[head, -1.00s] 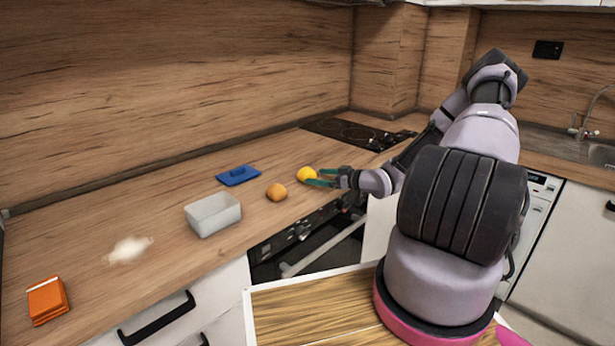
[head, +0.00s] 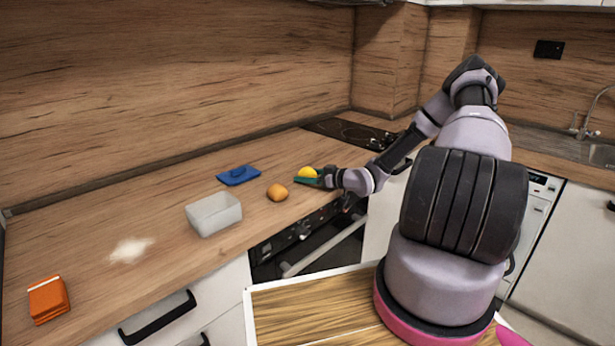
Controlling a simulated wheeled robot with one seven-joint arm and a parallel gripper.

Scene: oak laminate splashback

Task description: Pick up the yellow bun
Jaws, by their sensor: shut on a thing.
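The yellow bun (head: 307,172) is a small round bright yellow thing near the front edge of the wooden counter, right of an orange-brown bun (head: 277,192). My gripper (head: 308,179) reaches in from the right with its green fingers at the yellow bun. It is shut on the yellow bun; one finger covers the bun's lower side. I cannot tell whether the bun touches the counter.
A translucent empty-looking container (head: 214,214) and a blue flat thing with a handle (head: 238,175) are to the left. White powder (head: 130,250) and an orange packet (head: 48,299) lie farther left. A black hob (head: 350,131) is behind, an oven (head: 318,243) below.

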